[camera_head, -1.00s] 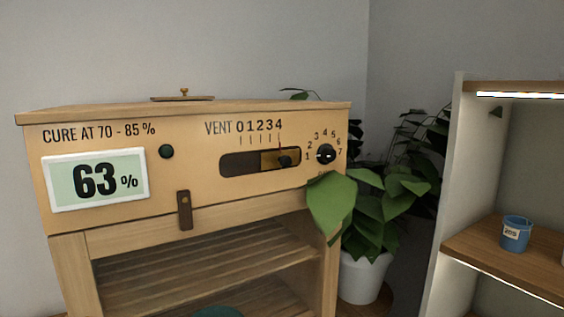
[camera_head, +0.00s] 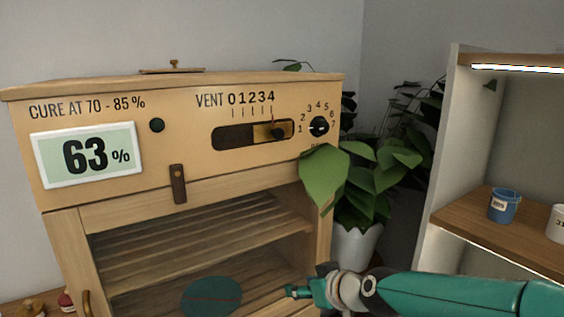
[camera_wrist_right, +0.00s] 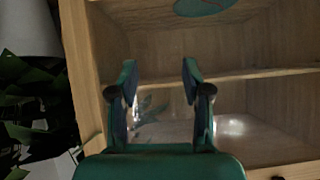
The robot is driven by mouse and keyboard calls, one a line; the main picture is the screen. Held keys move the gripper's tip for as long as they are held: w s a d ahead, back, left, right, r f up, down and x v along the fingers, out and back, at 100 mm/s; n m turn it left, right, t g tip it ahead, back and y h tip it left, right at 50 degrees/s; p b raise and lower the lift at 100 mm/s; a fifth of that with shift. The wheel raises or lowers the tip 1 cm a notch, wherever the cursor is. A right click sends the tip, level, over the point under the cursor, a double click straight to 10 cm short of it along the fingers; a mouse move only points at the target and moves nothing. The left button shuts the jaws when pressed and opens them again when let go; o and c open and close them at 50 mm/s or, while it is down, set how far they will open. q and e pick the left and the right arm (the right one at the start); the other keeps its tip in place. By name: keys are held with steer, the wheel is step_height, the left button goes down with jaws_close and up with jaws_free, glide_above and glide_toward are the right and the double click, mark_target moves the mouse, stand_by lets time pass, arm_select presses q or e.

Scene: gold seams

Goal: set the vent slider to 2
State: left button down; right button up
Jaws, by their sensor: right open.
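The slider is not in that view. My left gripper is not in view.
A numbered dial (camera_head: 319,126) sits right of the slot, with plant leaves (camera_head: 326,176) just below it. A dark green disc (camera_head: 212,296) lies inside the open cabinet. A shelf unit with a blue cup (camera_head: 503,206) stands right.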

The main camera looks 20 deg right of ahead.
steer(key=s+d+r+t, duration=0.1)
steer(key=s+r+t, duration=0.1)
steer(key=r, duration=0.8)
steer(key=s+r+t, duration=0.1)
steer(key=r+t, duration=0.1)
steer(key=r, duration=0.7)
steer(key=t+y, duration=0.2)
steer(key=t, duration=0.1)
glide_toward(280, 134)
steer(key=shift+n, duration=0.3)
steer(key=p+x, duration=0.1)
steer(key=x, duration=0.8)
steer(key=shift+w+p, duration=0.15)
steer(key=shift+p, duration=0.25)
steer(key=shift+c, duration=0.2)
jaws_close()
